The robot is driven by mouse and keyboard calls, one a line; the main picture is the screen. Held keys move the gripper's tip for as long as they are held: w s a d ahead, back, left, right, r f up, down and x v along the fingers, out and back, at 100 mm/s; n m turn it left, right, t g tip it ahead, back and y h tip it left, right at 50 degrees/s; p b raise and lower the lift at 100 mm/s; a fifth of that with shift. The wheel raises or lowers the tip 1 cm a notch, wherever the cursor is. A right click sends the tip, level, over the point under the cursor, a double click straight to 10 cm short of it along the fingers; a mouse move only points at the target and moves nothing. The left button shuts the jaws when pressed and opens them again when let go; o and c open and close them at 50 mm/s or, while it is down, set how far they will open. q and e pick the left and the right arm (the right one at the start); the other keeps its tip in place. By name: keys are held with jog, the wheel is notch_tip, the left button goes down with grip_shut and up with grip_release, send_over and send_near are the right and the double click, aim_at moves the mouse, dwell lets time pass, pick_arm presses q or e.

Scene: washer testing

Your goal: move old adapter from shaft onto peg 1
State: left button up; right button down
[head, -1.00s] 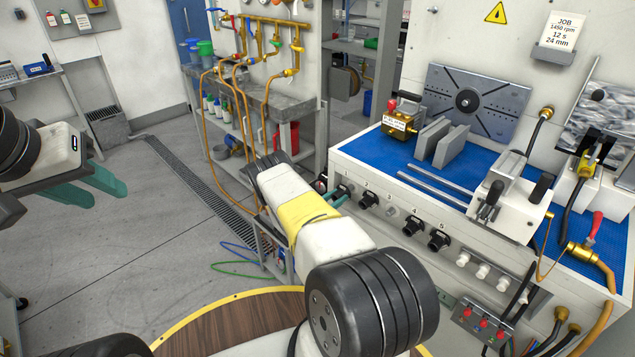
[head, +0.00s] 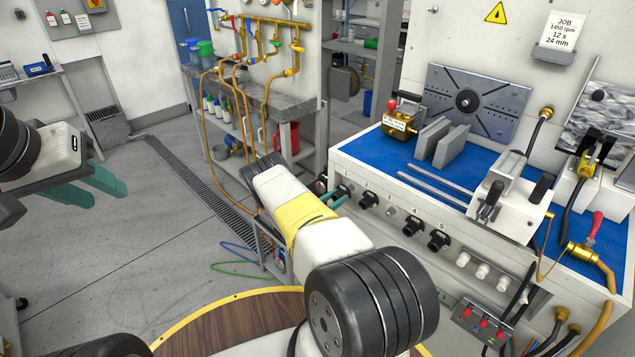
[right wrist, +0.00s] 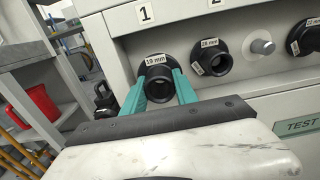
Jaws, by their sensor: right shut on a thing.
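The adapter (right wrist: 160,86), a black ring-shaped part with a "19 mm" label, is at peg 1 on the bench's front panel, below the number 1 in the right wrist view. Its bore faces the camera. My right gripper (right wrist: 158,80) is shut on it, one teal finger on each side. Peg 1 itself is hidden behind the adapter. In the head view my right gripper (head: 336,197) is at the left end of the peg row. The shaft area (head: 467,101) shows a dark hub at the plate's centre. My left gripper (head: 110,192) is open and empty, over the floor at left.
Peg 2 holds another black adapter (right wrist: 211,58). Peg 3 (right wrist: 262,47) is bare. Black adapters (head: 413,226) sit further right. The blue bench top (head: 370,150) carries a brass unit (head: 398,120), grey plates (head: 440,142) and rods. A grey shelf with a red can stands left.

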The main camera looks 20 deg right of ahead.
aim_at(344, 192)
jog(key=shift+x, duration=2.15)
dwell(1.9)
jog(key=c, duration=0.9)
grip_release()
jog(key=shift+v, duration=3.95)
